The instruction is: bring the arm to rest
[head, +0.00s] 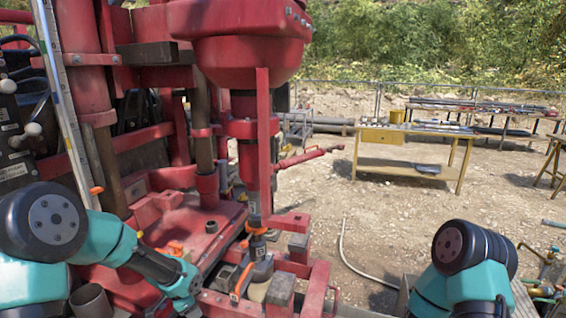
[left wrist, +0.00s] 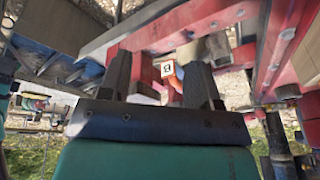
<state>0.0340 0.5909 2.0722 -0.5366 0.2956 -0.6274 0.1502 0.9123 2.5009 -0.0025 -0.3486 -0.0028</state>
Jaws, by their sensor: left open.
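My left arm (head: 105,240) comes in from the left over the red rig's base. In the head view its teal wrist part (head: 185,287) is near the lower middle, and I cannot make out the fingers clearly there. In the left wrist view my left gripper (left wrist: 160,72) has its two dark fingers apart with nothing held between them. Red steelwork and a small orange and white part (left wrist: 168,70) show beyond the fingers. My right arm (head: 465,270) shows at the lower right with its black joint; its gripper is out of view.
The red drilling rig (head: 245,40) fills the left and middle. An orange-handled fitting (head: 258,245) stands close to the right of my left wrist. A hose (head: 345,250) lies on open gravel. A yellow workbench (head: 410,165) stands farther back.

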